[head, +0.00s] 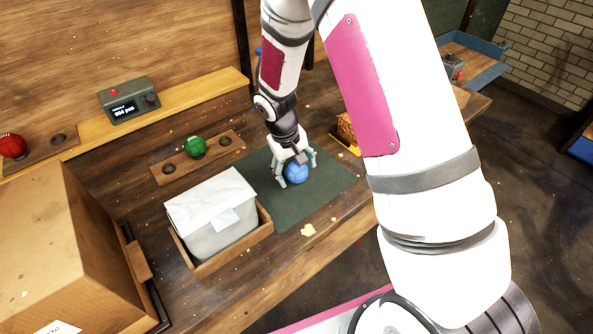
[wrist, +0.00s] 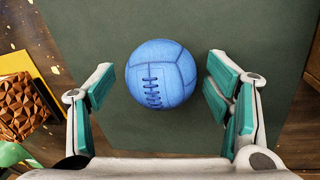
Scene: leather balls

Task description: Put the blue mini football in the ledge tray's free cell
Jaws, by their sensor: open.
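The blue mini football (head: 297,173) rests on the dark green mat (head: 330,185). In the wrist view the laced blue ball (wrist: 161,75) lies between the two teal-padded fingers, with a gap on each side. My gripper (head: 296,176) is open, pointing down around the ball; in the wrist view my gripper (wrist: 160,78) holds nothing. The ledge tray (head: 36,155) sits on the raised wooden ledge at the far left. A red ball (head: 12,146) occupies its left cell, and its right cell (head: 58,139) is empty.
A second tray (head: 215,158) on the table holds a green ball (head: 196,146) between two empty cells. A wrapped grey package (head: 215,220) in a wooden box and a large carton (head: 75,250) stand left. A device (head: 128,100) sits on the ledge.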

